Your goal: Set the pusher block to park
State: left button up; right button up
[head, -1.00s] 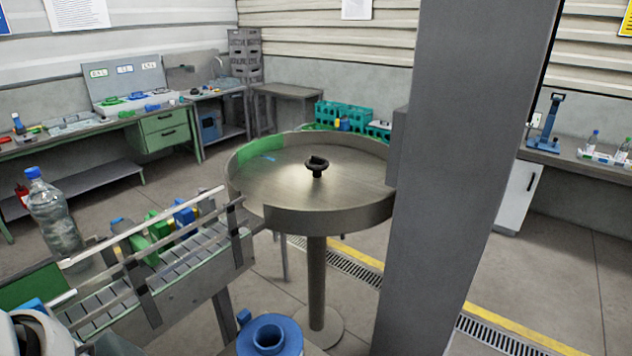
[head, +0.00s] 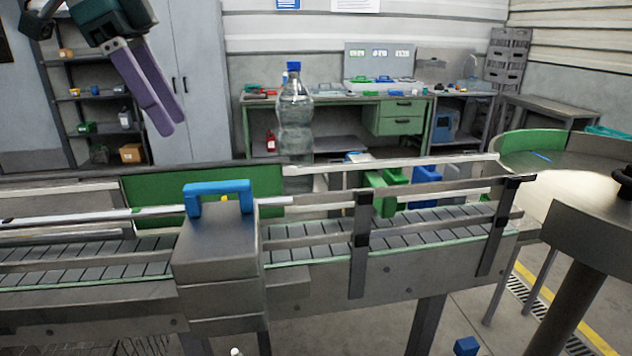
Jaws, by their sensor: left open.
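A grey block (head: 215,245) with a blue bridge-shaped handle (head: 218,188) sits at the near side of the conveyor, left of centre; I take it to be the pusher block. A silver rail runs past it on both sides. No park mark is readable on it. My left gripper (head: 173,124), with two purple fingers pointing down, is at the upper left. It is open and empty, above and to the left of the blue handle, clear of it. My right gripper is not in view.
A clear bottle (head: 295,125) with a blue cap stands upright behind the block. Guide rails (head: 430,200) and posts line the conveyor (head: 330,240). Green and blue parts (head: 385,190) sit on its far side. A round table (head: 580,190) is at right.

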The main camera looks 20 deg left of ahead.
aim_at(218, 184)
pick_arm(q)
jog(key=p+x, duration=0.1)
jog(key=x, duration=0.3)
jog(key=p+x, duration=0.2)
jog(key=x, duration=0.2)
jog(key=shift+w+d+r, duration=0.15)
jog(key=shift+w, duration=0.05)
jog(key=shift+x, duration=0.8)
grip_shut()
jog(key=shift+r, duration=0.1)
dwell(0.4)
